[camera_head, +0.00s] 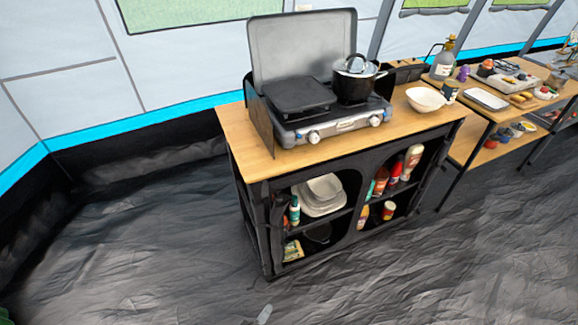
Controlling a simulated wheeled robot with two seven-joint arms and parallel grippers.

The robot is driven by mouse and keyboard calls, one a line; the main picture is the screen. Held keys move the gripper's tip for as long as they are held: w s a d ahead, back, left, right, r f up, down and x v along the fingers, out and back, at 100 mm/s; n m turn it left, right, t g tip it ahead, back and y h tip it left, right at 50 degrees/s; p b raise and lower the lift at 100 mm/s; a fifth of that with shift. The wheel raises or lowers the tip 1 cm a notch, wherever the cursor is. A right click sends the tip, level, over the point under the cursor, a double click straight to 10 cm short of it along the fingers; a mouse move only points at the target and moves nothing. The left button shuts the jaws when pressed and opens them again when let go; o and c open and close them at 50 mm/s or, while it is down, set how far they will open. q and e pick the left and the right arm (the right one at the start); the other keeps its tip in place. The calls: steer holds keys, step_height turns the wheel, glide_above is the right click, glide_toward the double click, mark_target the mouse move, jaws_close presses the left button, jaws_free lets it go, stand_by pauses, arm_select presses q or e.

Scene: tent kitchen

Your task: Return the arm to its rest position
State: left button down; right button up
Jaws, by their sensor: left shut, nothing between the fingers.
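Only a small light-grey tip of my left gripper (264,314) shows, at the bottom edge left of centre. It is low, over the dark floor and in front of the kitchen stand, apart from it. It is shut and holds nothing that I can see. The rest of the left arm is out of the picture. My right gripper is not in view.
A wood-topped stand (236,125) bears a camping stove (340,123) with an open lid, a pot (355,82) and a white bowl (424,99). Its shelves hold bottles and dishes. A table (480,112) stands right. The dark floor (150,240) is clear at left.

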arm_select(q)
steer(key=s+a+f+m+g+y+b, duration=0.1)
steer(key=s+a+f+m+g+y, duration=0.2)
steer(key=s+f, duration=0.55)
steer(key=s+a+f+m+g+y+b, duration=0.15)
steer(key=s+a+f+m+g, duration=0.3)
steer(key=f, duration=0.75)
steer(key=s+a+f+m+g+y+b, duration=0.2)
steer(key=s+a+f+g+b, duration=0.2)
steer(key=s+a+f, duration=0.6)
steer(key=s+a, duration=0.4)
steer(key=s, duration=0.1)
steer(key=shift+s+a+f+y, duration=0.15)
steer(key=shift+s+f+y, duration=0.05)
steer(key=shift+s+y, duration=0.15)
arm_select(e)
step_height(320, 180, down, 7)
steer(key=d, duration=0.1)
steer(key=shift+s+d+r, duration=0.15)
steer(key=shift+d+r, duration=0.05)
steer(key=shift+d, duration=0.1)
arm_select(q)
steer(key=shift+m+g, duration=0.25)
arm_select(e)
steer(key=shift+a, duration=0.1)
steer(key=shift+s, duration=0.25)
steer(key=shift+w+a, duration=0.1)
